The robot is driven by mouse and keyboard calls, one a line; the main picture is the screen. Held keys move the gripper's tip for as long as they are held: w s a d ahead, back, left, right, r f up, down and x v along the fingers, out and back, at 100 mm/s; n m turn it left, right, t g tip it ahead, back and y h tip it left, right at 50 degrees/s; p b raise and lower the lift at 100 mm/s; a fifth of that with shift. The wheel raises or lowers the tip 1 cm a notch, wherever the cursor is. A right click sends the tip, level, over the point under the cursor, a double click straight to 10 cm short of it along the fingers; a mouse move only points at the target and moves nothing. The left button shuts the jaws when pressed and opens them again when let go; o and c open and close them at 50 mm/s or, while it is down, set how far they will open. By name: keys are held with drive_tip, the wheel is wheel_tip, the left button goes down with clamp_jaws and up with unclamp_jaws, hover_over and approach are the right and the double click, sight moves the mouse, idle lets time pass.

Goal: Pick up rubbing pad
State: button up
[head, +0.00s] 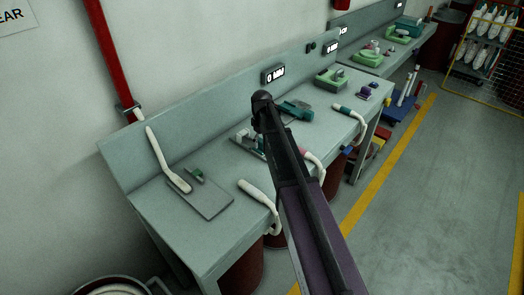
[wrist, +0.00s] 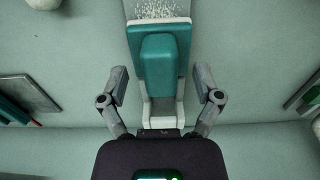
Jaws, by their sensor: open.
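A teal block on a pale grey-white base, which looks like the rubbing pad (wrist: 160,62), is in the middle of the wrist view. A white speckled surface shows at its far end. My gripper (wrist: 161,84) is open, with one finger on each side of the block and a gap on both sides. I cannot tell its height above the block. In the head view my arm crosses the bench and hides most of the gripper area. Green and white parts show just left of the arm, partly hidden.
The grey workbench (head: 140,190) has a back panel. On it are a grey plate (head: 212,196) with a white-handled brush (head: 168,168), a teal tool (head: 296,110) right of my arm, and a green item (head: 330,78). White hoses hang at the front edge. Floor at right is clear.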

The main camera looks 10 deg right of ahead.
drive_tip(key=shift+f, duration=0.15)
idle(0.5)
clamp_jaws()
